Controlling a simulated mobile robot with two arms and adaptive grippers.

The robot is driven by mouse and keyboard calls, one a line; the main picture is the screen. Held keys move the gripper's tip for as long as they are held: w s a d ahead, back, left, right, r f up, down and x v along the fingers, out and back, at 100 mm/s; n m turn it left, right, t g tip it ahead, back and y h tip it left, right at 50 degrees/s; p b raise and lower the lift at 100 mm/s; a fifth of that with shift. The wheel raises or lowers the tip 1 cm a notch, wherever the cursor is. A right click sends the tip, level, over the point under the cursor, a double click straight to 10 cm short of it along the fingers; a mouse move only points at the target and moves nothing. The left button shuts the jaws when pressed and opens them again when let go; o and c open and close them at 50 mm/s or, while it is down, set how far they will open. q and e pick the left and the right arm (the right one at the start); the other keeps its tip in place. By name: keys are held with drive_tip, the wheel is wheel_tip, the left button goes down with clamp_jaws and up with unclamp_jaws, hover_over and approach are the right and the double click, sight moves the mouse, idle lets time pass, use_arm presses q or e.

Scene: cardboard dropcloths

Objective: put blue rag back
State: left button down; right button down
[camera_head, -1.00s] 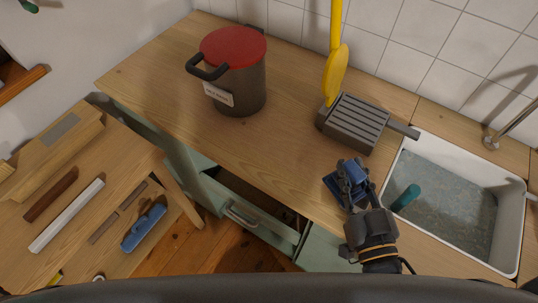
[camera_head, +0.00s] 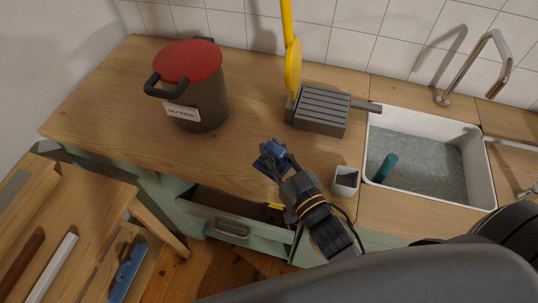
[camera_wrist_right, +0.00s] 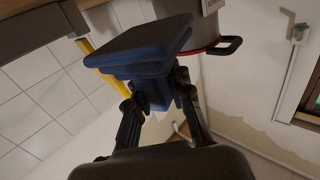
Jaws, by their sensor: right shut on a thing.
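My right gripper (camera_head: 284,165) is shut on the blue rag (camera_head: 268,158) and holds it above the wooden counter, between the bin and the sink. In the right wrist view the folded rag (camera_wrist_right: 140,45) sits between the fingers (camera_wrist_right: 160,100), its wide flat part spreading beyond them. A dark grey bin (camera_head: 208,103) with a red lid and black handles stands at the back left of the counter, its lid on. Its white label is small. A green drawer (camera_head: 232,226) below the counter stands open; its inside is partly hidden. My left gripper is not in view.
A ribbed grey block (camera_head: 320,112) with a handle and an upright yellow tool (camera_head: 293,65) are behind the gripper. A small cup (camera_head: 345,181) stands beside the white sink (camera_head: 486,170). A side table (camera_head: 65,215) is at left. The counter's front middle is clear.

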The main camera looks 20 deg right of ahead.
drive_tip(key=w+f, duration=0.2)
drive_tip(key=f, duration=0.1)
drive_tip(key=shift+w+f, duration=0.15)
drive_tip(key=shift+w, duration=0.25)
drive_tip(key=shift+f, duration=1.6)
drive_tip(key=c, duration=1.2)
unclamp_jaws()
drive_tip(key=shift+a+f, duration=0.1)
